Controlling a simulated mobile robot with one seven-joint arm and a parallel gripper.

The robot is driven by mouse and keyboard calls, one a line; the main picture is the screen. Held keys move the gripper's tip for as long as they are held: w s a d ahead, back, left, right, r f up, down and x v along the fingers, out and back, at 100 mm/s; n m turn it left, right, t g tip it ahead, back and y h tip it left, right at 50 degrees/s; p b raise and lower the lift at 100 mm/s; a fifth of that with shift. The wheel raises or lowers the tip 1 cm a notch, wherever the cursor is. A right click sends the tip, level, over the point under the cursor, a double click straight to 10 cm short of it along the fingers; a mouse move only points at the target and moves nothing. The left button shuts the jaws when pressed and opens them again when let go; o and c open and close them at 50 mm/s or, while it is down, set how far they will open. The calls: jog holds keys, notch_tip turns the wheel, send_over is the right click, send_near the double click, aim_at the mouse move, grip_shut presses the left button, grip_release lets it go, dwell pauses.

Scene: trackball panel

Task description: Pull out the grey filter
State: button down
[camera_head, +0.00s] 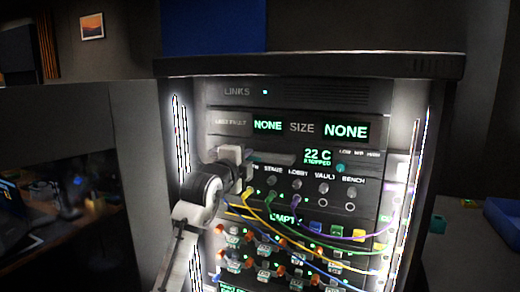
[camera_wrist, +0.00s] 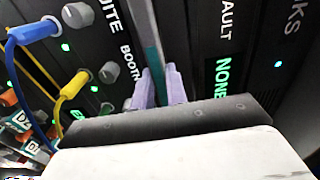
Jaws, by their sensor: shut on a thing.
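My gripper (camera_head: 242,158) is at the left part of the rack's front, just under the top display row. In the wrist view its two pale fingers (camera_wrist: 161,84) are closed on a narrow grey strip with a teal edge, which I take to be the grey filter (camera_wrist: 144,25).
Below is a row of knobs (camera_head: 323,188) and jacks, with yellow, blue and purple cables (camera_head: 340,238) hanging across the lower panels close to my arm. Bright light strips (camera_head: 403,200) edge the rack (camera_head: 310,66). A blue bin (camera_head: 505,215) lies at the right.

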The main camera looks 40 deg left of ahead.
jog(key=b+v, duration=0.3)
jog(key=v, duration=0.5)
dwell(0.9)
jog(key=b+v, duration=0.3)
jog(key=v, duration=0.5)
dwell(1.1)
jog(key=shift+d, duration=0.1)
jog(key=v, duration=0.3)
jog(key=shift+b, duration=0.3)
dwell(0.3)
dwell(0.4)
